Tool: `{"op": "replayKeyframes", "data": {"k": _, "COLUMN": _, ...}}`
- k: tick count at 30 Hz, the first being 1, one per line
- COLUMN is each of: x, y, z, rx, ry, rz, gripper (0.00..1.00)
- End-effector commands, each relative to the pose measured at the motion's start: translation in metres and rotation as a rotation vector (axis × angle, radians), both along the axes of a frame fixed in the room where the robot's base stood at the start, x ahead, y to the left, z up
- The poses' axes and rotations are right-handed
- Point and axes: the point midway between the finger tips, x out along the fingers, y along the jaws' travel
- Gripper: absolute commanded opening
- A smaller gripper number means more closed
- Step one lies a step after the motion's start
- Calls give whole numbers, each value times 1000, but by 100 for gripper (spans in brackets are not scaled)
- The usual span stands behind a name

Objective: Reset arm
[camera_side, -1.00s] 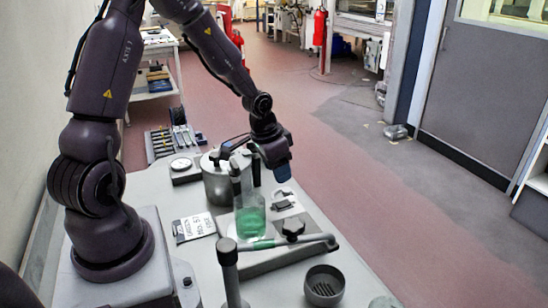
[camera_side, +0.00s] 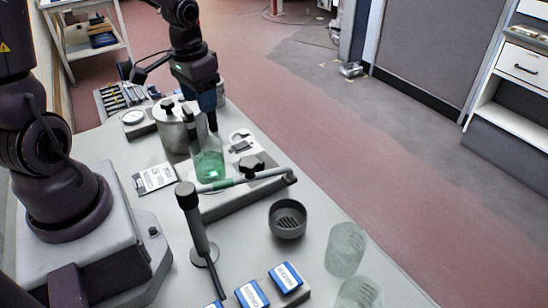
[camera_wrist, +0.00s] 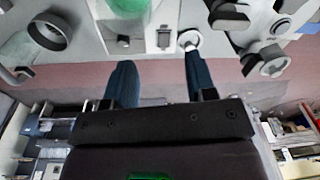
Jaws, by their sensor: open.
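My gripper (camera_side: 207,98) hangs over the far part of the grey bench (camera_side: 330,285), just behind a glass vessel with green liquid (camera_side: 209,167). In the wrist view my gripper (camera_wrist: 161,75) has its two blue fingers spread apart with nothing between them. From the side, one finger largely hides the other. The green vessel shows partly at the top edge of the wrist view (camera_wrist: 128,6). I cannot tell how far the fingertips are above the bench.
A lidded metal pot (camera_side: 172,128) stands close left of my gripper. A bar with a black knob (camera_side: 250,163), a dark cup (camera_side: 287,219), an upright post (camera_side: 194,222), frosted beakers (camera_side: 345,248) and blue-labelled boxes (camera_side: 285,277) occupy the near bench. Open floor (camera_side: 390,170) lies right.

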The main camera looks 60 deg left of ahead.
Motion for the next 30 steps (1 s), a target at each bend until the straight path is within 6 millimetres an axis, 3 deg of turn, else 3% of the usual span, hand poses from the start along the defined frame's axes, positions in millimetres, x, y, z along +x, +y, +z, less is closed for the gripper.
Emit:
{"op": "replayKeyframes", "data": {"k": 1, "x": -7, "y": -8, "z": 16, "rx": 29, "ry": -7, "rz": 3, "gripper": 51}}
{"op": "replayKeyframes", "data": {"k": 9, "x": -51, "y": -64, "z": 89, "rx": 76, "ry": -141, "rz": 4, "gripper": 51}}
{"op": "replayKeyframes", "data": {"k": 15, "x": -75, "y": -99, "z": 125, "rx": 31, "ry": -314, "rz": -88, "gripper": 51}}
{"op": "replayKeyframes", "data": {"k": 21, "x": -81, "y": -117, "z": 144, "rx": 9, "ry": -421, "rz": -182, "gripper": 51}}
{"op": "replayKeyframes", "data": {"k": 30, "x": -80, "y": -120, "z": 144, "rx": 8, "ry": -420, "rz": -194, "gripper": 51}}
